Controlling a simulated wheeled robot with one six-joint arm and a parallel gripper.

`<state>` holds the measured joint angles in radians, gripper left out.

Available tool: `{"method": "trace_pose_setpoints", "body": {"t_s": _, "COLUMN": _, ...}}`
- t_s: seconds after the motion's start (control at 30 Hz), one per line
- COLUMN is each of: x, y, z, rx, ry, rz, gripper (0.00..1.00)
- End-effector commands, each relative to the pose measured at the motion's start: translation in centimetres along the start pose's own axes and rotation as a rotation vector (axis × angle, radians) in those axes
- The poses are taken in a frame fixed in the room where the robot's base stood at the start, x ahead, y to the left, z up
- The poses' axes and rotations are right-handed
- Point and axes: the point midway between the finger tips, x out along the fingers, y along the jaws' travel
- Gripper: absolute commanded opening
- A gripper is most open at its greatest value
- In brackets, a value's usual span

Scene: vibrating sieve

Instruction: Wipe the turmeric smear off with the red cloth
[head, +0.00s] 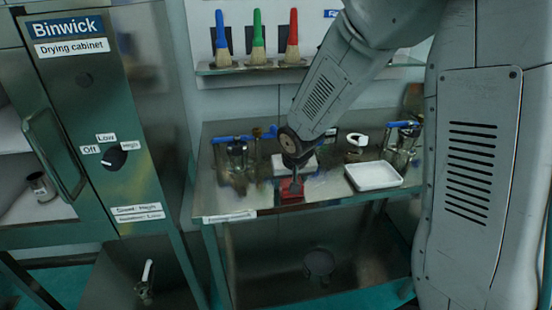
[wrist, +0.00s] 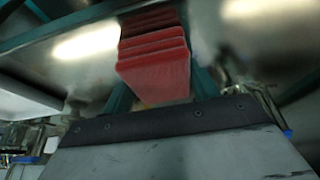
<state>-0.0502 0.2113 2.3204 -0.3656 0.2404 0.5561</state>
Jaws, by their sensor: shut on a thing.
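The red cloth (head: 291,190) is a folded pad at the front middle of the steel table (head: 233,203). My gripper (head: 292,176) points down over it and is shut on it. In the wrist view the layered red cloth (wrist: 154,66) sticks out beyond the gripper body, with a red reflection in the shiny steel behind it. Whether the cloth presses on the steel or hovers just above it I cannot tell. I cannot make out the turmeric smear for certain in either view; the cloth and my arm may cover it.
A white tray (head: 374,176) stands to the right of the cloth. The drying cabinet (head: 90,110) is at the left.

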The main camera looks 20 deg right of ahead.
Motion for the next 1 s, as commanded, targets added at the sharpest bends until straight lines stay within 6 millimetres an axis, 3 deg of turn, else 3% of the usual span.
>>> {"method": "trace_pose_setpoints", "body": {"t_s": 0.17, "x": -0.3, "y": 0.0, "z": -0.2, "rx": 0.012, "ry": 0.001, "rz": 0.006, "gripper": 0.38}}
{"method": "trace_pose_setpoints", "body": {"t_s": 0.27, "x": -2.4, "y": -0.3, "z": -1.0, "rx": 0.011, "ry": 0.003, "rz": 0.000, "gripper": 0.38}}
{"method": "trace_pose_setpoints", "body": {"t_s": 1.0, "x": -7.6, "y": -1.4, "z": -2.9, "rx": -0.005, "ry": -0.002, "rz": -0.005, "gripper": 0.38}}
